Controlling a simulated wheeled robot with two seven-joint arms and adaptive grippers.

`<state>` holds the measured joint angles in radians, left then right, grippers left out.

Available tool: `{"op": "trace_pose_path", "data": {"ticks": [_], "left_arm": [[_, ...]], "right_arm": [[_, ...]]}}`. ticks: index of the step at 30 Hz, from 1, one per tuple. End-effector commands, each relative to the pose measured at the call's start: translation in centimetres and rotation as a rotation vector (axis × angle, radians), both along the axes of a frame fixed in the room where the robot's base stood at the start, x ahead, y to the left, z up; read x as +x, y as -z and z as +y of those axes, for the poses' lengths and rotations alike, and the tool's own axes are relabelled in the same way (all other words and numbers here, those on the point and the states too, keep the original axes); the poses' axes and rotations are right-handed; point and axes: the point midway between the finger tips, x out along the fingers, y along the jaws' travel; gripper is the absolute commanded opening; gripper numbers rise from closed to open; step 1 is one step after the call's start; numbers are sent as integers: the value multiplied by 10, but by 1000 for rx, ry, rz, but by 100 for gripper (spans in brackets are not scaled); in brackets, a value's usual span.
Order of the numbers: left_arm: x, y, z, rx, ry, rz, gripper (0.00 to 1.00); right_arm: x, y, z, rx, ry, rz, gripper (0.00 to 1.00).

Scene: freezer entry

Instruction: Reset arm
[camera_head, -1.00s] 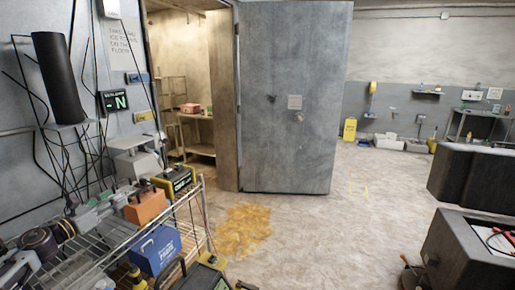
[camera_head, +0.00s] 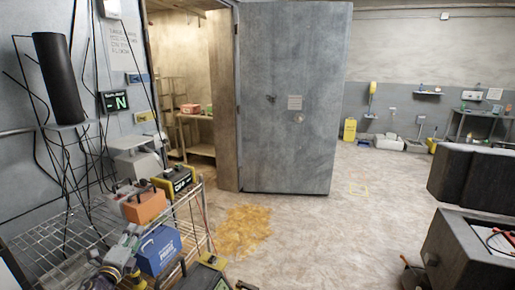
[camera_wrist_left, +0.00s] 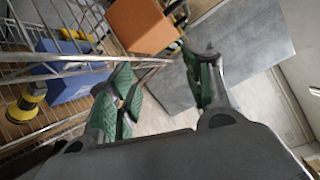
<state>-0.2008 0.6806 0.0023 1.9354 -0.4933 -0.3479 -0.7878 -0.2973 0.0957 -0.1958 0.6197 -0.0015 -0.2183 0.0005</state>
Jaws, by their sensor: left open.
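My left gripper (camera_head: 130,238) is over the wire rack (camera_head: 40,243) at the lower left, just left of the blue box (camera_head: 159,249). In the left wrist view my left gripper (camera_wrist_left: 165,88) has its green-padded fingers spread apart with nothing between them. The orange box (camera_wrist_left: 140,24) and the blue box (camera_wrist_left: 68,78) lie beyond and beside the fingers in that view. The orange box (camera_head: 145,206) stands on the rack behind the blue one.
A yellow-black device (camera_head: 175,181) stands on the rack. The grey freezer door (camera_head: 288,110) stands open beside the doorway. An orange stain (camera_head: 243,230) marks the floor. Dark bulky objects (camera_head: 470,180) stand at the right. The middle floor is clear.

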Motion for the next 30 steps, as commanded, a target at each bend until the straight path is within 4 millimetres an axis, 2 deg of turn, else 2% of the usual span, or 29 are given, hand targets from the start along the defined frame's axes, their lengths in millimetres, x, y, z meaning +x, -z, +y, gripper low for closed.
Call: {"op": "trace_pose_path", "data": {"ticks": [11, 18, 24, 30], "left_arm": [[-61, 69, -40, -502, -237, 177, 50], [-110, 107, -73, -795, -409, 308, 50], [-157, 132, -104, -1020, -564, 426, 50], [-208, 148, -139, -1221, -729, 552, 50]], "right_arm": [[1, 0, 0, 0, 0, 0, 40], [3, 0, 0, 0, 0, -3, 40], [4, 0, 0, 0, 0, -4, 40], [4, 0, 0, 0, 0, -4, 40]]}}
